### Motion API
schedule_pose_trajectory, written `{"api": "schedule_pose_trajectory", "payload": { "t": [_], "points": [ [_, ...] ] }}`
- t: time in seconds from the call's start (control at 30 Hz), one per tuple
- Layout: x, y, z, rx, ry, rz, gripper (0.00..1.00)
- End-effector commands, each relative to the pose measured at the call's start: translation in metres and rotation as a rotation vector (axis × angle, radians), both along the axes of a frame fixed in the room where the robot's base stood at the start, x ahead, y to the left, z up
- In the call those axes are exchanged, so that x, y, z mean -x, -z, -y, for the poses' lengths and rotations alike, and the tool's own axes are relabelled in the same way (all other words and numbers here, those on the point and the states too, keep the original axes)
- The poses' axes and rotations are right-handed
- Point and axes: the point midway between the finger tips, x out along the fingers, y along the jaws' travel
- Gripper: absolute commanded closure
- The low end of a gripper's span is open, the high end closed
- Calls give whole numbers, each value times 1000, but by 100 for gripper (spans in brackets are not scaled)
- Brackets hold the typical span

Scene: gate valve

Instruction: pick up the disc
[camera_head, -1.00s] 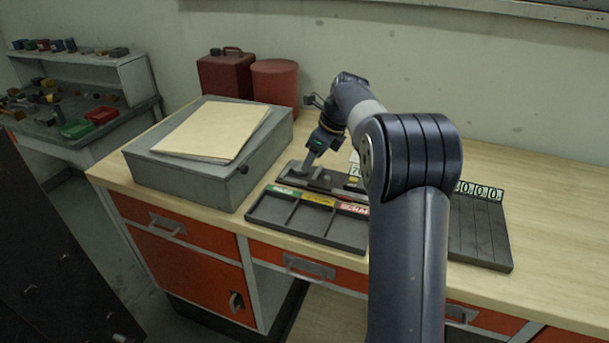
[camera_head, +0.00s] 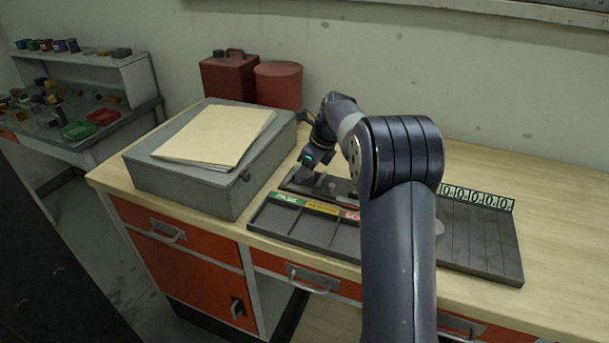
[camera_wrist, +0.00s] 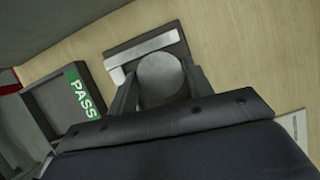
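The disc (camera_wrist: 160,77) is round and grey. In the wrist view it lies close to a pale L-shaped strip on a dark plate (camera_wrist: 119,52). My gripper (camera_wrist: 162,85) has one finger on each side of the disc, very close to its edges. I cannot tell whether the fingers press on it or whether it is lifted. In the head view my gripper (camera_head: 318,168) points down over the dark fixture at the back of the bench, left of my arm. The disc cannot be made out clearly there.
A tray with coloured labels (camera_head: 290,222) lies in front, its green PASS label (camera_wrist: 80,95) beside the plate. A grey box (camera_head: 180,190) with papers stands left. A slotted rack (camera_head: 480,245) with number tags lies right. Red containers (camera_head: 277,85) stand behind.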

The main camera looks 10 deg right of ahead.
Motion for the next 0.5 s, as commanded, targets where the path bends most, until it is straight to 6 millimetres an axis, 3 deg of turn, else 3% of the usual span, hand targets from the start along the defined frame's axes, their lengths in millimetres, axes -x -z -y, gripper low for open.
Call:
{"api": "schedule_pose_trajectory", "payload": {
  "t": [0.3,0.5],
  "points": [
    [0,-1,0,0,1,2,91],
    [0,-4,0,0,0,4,91]
  ]
}}
